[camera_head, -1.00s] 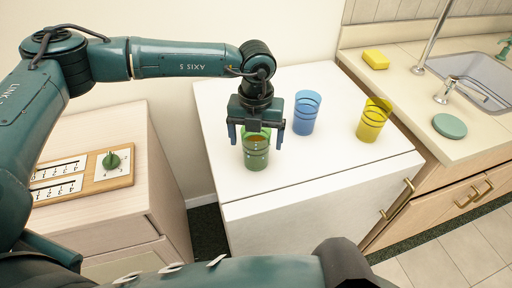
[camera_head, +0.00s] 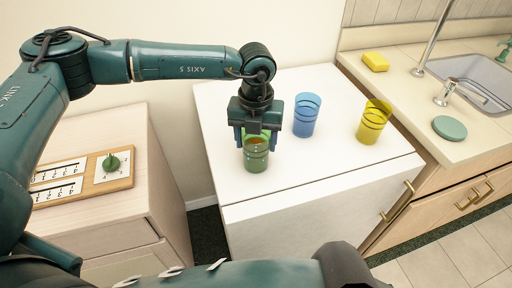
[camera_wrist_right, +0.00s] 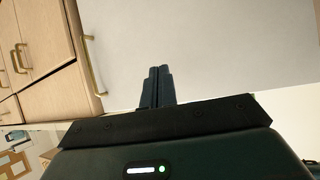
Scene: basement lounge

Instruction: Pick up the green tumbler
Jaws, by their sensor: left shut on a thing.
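The green tumbler (camera_head: 256,160) stands upright on the white cabinet top (camera_head: 320,166), near its left side, in the head view. My left gripper (camera_head: 257,139) comes down from above and is shut on the tumbler, with its fingers on either side of the upper part. The gripper hides part of the tumbler's rim. In the right wrist view, my right gripper (camera_wrist_right: 158,86) has its two fingers together with nothing between them. It points at a plain pale surface.
A blue tumbler (camera_head: 306,115) stands close to the right of my left gripper, and a yellow tumbler (camera_head: 373,122) farther right. A counter with a sink (camera_head: 480,82), yellow sponge (camera_head: 375,62) and green disc (camera_head: 449,127) is at right.

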